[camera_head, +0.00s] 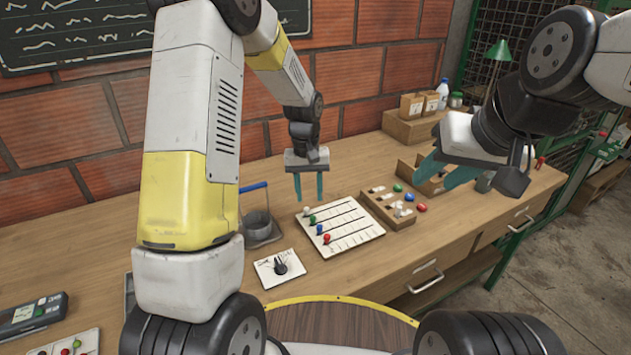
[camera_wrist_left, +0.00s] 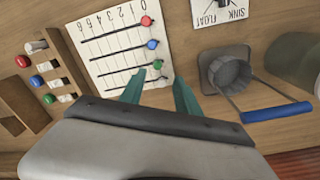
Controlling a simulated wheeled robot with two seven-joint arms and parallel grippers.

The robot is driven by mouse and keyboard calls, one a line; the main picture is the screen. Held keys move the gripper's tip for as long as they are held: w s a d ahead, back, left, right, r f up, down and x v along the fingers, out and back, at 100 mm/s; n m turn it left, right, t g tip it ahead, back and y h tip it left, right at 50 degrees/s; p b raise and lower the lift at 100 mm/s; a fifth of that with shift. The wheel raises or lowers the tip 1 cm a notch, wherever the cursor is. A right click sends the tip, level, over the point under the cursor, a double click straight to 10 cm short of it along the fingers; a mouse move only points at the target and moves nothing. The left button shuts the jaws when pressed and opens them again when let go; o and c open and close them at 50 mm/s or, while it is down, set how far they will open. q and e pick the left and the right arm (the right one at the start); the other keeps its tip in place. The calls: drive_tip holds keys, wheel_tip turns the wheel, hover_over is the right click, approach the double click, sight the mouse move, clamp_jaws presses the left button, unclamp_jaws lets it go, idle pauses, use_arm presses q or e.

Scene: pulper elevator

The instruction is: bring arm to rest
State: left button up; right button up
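My left gripper (camera_head: 310,186) hangs fingers-down above the workbench (camera_head: 400,255), behind the white slider board (camera_head: 340,226). Its teal fingers are apart with nothing between them; they also show in the left wrist view (camera_wrist_left: 160,92), near the board's edge. My right gripper (camera_head: 446,172) is raised at the right over the bench. Its teal fingers are spread apart and nothing shows between them. The board carries several coloured knobs on black lines, with blue (camera_wrist_left: 152,44) and green (camera_wrist_left: 158,64) ones close to the left gripper in the wrist view.
Small boxes (camera_head: 422,104) stand at the back.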

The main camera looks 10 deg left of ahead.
use_arm(q)
drive_tip(key=s+a+r+t, duration=0.2)
drive_tip(key=s+r, duration=0.2)
drive_tip(key=r, duration=0.6)
drive_tip(key=s+a+r+m+t, duration=0.1)
drive_tip(key=s+r+t, duration=0.1)
drive_tip(key=s+r, duration=0.4)
drive_tip(key=s+a+r+m+t+h, duration=0.1)
drive_tip(key=s+r+t, duration=0.1)
drive_tip(key=s+r, duration=0.5)
drive_tip(key=s, duration=0.6)
drive_tip(key=shift+s+a+h, duration=0.3)
drive_tip(key=shift+s+a, duration=0.1)
drive_tip(key=shift+r, duration=0.1)
